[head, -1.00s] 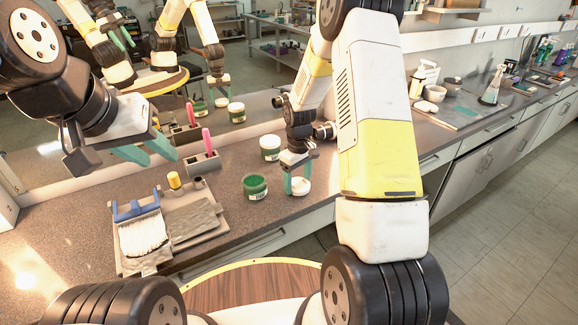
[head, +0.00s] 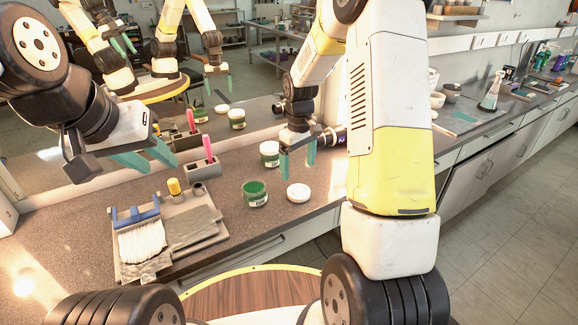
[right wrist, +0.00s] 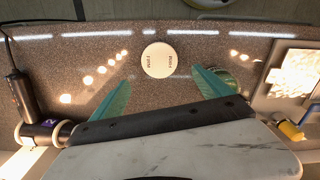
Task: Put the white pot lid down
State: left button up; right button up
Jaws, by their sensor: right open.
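The white pot lid (head: 298,193) lies flat on the grey counter, right of an open pot of green paint (head: 255,194). In the right wrist view the lid (right wrist: 159,60) shows dark lettering on its top and nothing grips it. My right gripper (head: 298,161) is open and empty above the lid, its teal fingers pointing down. In the right wrist view my right gripper (right wrist: 163,84) has its fingers wide apart, and one partly hides the green pot. My left gripper (head: 147,158) is open and empty above the counter at the left.
A second pot with a white lid (head: 269,153) stands behind the green one. A grey holder (head: 203,169) with a pink-handled tool stands to the left. A tray (head: 187,250) holds a wide brush (head: 142,240) and a yellow-topped item. A mirror behind the counter reflects my arms.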

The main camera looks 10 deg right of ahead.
jog(key=s+r+m+t, duration=0.1)
jog(key=s+r, duration=0.3)
jog(key=r, duration=0.4)
jog(key=s+r+m+t, duration=0.1)
jog(key=s+r, duration=0.4)
jog(key=r, duration=0.3)
jog(key=s+a+r+m+t+y, duration=0.1)
jog(key=s+r+m+t, duration=0.1)
jog(key=s, duration=0.6)
jog(key=s+a+r+m+t+y, duration=0.1)
jog(key=s+r+m+t, duration=0.1)
jog(key=s+r, duration=0.2)
jog(key=s, duration=0.3)
jog(key=shift+s+r, duration=0.3)
jog(key=shift+s, duration=0.05)
